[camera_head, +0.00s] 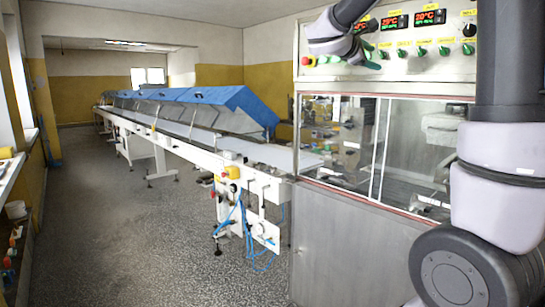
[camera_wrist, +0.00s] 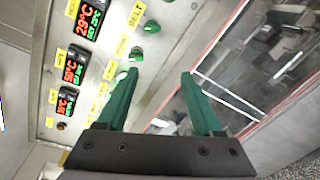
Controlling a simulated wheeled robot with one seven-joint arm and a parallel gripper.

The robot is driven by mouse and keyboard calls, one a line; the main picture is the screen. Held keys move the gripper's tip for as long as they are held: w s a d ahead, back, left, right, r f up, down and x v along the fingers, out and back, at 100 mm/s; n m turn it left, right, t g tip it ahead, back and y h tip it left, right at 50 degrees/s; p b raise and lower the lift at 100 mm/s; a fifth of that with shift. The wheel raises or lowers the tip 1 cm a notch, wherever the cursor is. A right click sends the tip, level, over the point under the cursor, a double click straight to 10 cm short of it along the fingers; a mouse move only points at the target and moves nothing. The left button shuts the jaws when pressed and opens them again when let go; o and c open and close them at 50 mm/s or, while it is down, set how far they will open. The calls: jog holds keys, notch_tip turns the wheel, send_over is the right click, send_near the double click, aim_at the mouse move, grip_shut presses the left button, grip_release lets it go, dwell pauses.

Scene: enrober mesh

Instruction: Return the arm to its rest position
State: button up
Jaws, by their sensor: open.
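My gripper (camera_head: 370,58) is raised in front of the upper left part of the machine's control panel (camera_head: 455,62). In the wrist view my gripper (camera_wrist: 158,74) shows two green fingers spread apart with nothing between them. Beyond the fingers are the panel's green knobs (camera_wrist: 151,27) and red-and-green temperature displays (camera_wrist: 89,18). Whether the fingers touch the panel cannot be told. My arm comes in from the right side of the head view and hides part of the panel and cabinet.
Sliding glass windows (camera_head: 345,135) sit below the panel, above a grey metal cabinet (camera_head: 345,240). A red button (camera_head: 307,60) is left of my gripper. A long conveyor (camera_head: 200,135) with blue covers (camera_head: 215,98) runs back left. The speckled floor (camera_head: 120,240) at left is clear.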

jog(key=s+d+f+m+g+y, duration=0.2)
jog(key=s+f+m+g+y, duration=0.35)
jog(key=s+f, duration=0.75)
jog(key=s+a+f+m+t+y, duration=0.3)
jog(key=s+a+f+m+y, duration=0.1)
jog(key=s+a+m+y, duration=0.6)
jog(key=s+a+m, duration=0.1)
jog(key=s+a, duration=0.2)
jog(key=s, duration=0.1)
jog(key=shift+s, duration=0.4)
